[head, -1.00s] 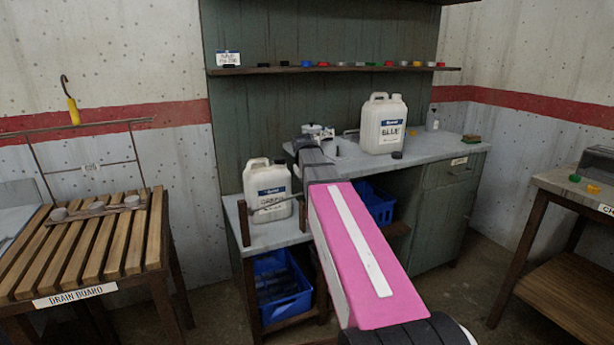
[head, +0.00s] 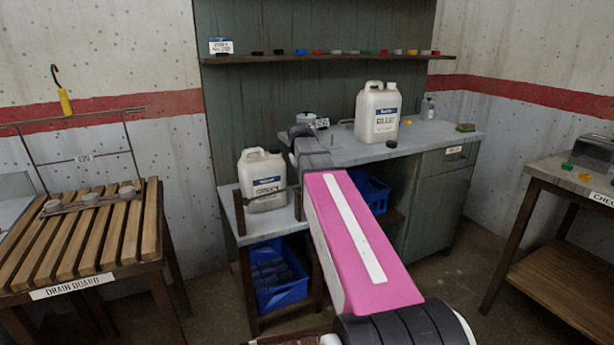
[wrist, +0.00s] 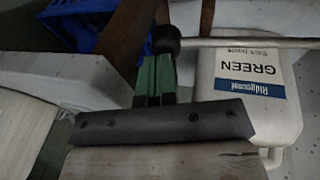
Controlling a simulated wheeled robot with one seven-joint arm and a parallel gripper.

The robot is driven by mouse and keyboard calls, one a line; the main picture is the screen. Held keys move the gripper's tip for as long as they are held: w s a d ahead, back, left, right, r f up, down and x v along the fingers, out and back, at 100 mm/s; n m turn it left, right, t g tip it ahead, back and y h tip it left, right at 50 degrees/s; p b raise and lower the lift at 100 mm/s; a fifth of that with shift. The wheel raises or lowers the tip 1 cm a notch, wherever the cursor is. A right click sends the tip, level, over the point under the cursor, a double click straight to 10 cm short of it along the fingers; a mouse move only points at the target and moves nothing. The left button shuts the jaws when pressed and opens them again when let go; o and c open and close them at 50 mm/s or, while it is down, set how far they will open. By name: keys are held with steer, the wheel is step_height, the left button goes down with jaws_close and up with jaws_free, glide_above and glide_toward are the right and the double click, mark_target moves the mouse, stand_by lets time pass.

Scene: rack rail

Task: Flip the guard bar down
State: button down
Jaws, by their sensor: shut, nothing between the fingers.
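The guard bar is a thin metal rod (wrist: 250,43) with a black knob (wrist: 166,40) at its left end in the wrist view. In the head view the bar (head: 270,194) crosses in front of the white GREEN jug (head: 263,183), between two brown posts. The jug (wrist: 255,75) is behind the bar in the wrist view. My gripper (wrist: 155,75) has green fingers, shut and empty, just below the knob in the picture; I cannot tell whether they touch it. In the head view my arm hides the gripper.
A blue crate (head: 278,280) sits on the low shelf under the jug. The BLUE jug (head: 378,113) stands on the grey counter (head: 430,138) to the right. A slatted drain board (head: 90,245) is at left. A side table (head: 560,180) is at right.

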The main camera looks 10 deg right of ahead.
steer(key=d+v, duration=0.1)
steer(key=v, duration=1.1)
steer(key=shift+d+r, duration=0.3)
steer(key=shift+r, duration=0.05)
steer(key=shift+w, duration=0.1)
steer(key=s+a+f+m+g+y, duration=0.1)
steer(key=s+f, duration=0.5)
steer(key=f, duration=0.6)
steer(key=s+a+f+g, duration=0.1)
steer(key=s+a+f, duration=0.2)
steer(key=s+f, duration=0.4)
steer(key=s+a+f+m+y, duration=0.1)
steer(key=s+f, duration=0.5)
steer(key=f, duration=1.3)
steer(key=shift+s+a+f+m+g+y, duration=0.25)
steer(key=shift+s+a+m+g+y, duration=0.05)
steer(key=shift+s+a+g, duration=0.15)
